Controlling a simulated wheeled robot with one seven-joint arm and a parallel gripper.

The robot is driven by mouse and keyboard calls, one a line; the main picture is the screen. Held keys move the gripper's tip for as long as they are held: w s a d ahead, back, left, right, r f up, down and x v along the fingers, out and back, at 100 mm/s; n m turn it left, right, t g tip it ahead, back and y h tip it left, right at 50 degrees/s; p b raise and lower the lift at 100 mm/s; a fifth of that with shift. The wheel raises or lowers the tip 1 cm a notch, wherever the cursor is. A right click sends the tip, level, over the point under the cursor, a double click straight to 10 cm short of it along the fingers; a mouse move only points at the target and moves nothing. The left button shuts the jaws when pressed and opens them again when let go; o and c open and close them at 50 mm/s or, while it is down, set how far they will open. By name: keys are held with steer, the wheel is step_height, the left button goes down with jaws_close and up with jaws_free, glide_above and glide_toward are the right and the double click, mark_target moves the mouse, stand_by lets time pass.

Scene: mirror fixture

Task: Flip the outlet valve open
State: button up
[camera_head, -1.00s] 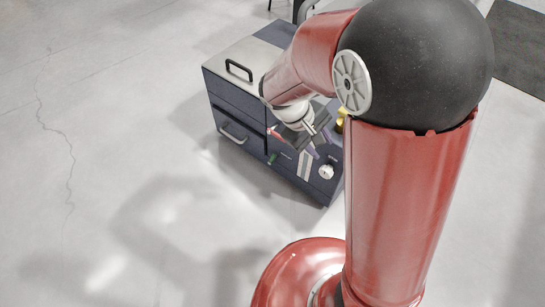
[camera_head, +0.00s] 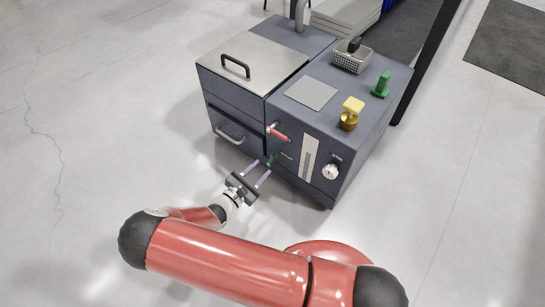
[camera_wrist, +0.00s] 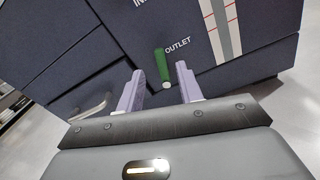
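The outlet valve's green handle (camera_wrist: 162,65) sits on the dark front panel beside the word OUTLET (camera_wrist: 178,45). It hangs nearly upright in the wrist view, with a pale lower end. In the head view the green handle (camera_head: 272,159) shows small on the lower front of the cabinet. My gripper (camera_head: 258,172) is open and empty, low in front of the cabinet, with its two lilac fingers pointing at the panel. In the wrist view the handle shows between the fingertips, with a gap on each side. I cannot tell how far the fingertips reach in depth.
A red handle (camera_head: 278,133) sits above the green one. A striped gauge strip (camera_head: 309,157) and a white knob (camera_head: 331,171) are to the right. A drawer handle (camera_head: 231,134) is to the left. A yellow-topped brass part (camera_head: 350,113) and a wire basket (camera_head: 352,57) stand on top.

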mark_target(272, 157)
steer(key=x, duration=0.7)
steer(key=shift+w+d+b, duration=0.2)
steer(key=shift+w+b, duration=0.1)
steer(key=shift+b, duration=0.05)
steer(key=shift+c, duration=0.3)
jaws_close()
